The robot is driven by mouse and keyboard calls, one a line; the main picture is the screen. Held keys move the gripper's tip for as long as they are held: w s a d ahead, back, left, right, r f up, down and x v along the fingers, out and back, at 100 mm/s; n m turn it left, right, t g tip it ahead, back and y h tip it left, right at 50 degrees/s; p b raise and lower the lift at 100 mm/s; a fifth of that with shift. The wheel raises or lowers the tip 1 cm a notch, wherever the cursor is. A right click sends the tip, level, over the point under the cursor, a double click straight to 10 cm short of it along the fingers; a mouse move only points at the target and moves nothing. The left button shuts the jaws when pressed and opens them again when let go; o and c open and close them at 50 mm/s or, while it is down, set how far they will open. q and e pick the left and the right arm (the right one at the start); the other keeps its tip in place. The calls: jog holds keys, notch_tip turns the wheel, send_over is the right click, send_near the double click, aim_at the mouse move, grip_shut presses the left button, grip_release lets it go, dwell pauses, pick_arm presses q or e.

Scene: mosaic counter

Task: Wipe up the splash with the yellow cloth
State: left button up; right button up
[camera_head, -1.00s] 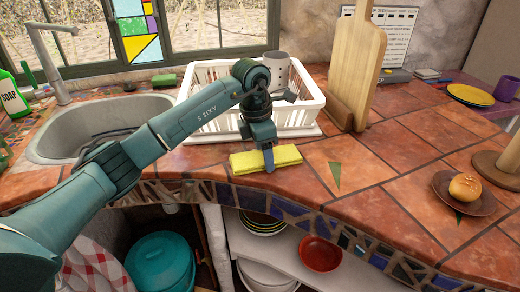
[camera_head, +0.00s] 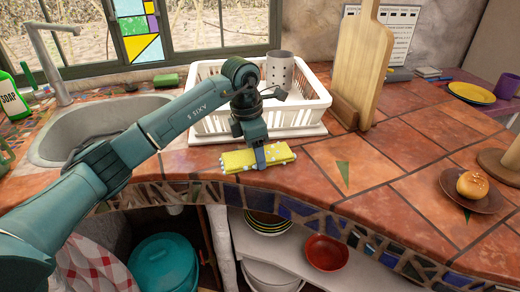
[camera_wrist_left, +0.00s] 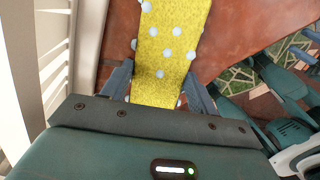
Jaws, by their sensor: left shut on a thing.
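The yellow cloth (camera_head: 235,160) is at the front edge of the tiled counter, in front of the white dish rack. My left gripper (camera_head: 261,157) is shut on it from above. In the left wrist view the cloth (camera_wrist_left: 168,40) runs out between the two fingers of my left gripper (camera_wrist_left: 159,88). Pale bluish-white beads dot the cloth's surface. I cannot make out a separate splash on the bare tiles. Whether the cloth touches the counter is hard to tell. My right gripper is not in view.
The dish rack (camera_head: 205,128) with a grey utensil holder (camera_head: 279,70) stands close behind the cloth. The sink (camera_head: 75,120) is to the left. A wooden board (camera_head: 366,60) stands to the right, and a bun (camera_head: 474,184) sits on a plate farther right. Open tiles lie between.

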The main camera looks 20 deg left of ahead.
pick_arm(q)
jog(key=shift+s+a, duration=0.1)
jog(key=shift+a, duration=0.35)
jog(key=r, duration=0.1)
jog(key=r+p, duration=0.1)
jog(key=shift+a+r, duration=0.3)
jog(key=shift+a, duration=0.05)
jog(key=shift+d+r+p, duration=0.3)
jog(key=shift+r+p, duration=0.35)
notch_tip(320, 180, up, 2)
jog(key=shift+a+r+p, duration=0.1)
jog(key=shift+p, duration=0.6)
jog(key=shift+r+p, duration=0.65)
jog(key=shift+r, duration=0.4)
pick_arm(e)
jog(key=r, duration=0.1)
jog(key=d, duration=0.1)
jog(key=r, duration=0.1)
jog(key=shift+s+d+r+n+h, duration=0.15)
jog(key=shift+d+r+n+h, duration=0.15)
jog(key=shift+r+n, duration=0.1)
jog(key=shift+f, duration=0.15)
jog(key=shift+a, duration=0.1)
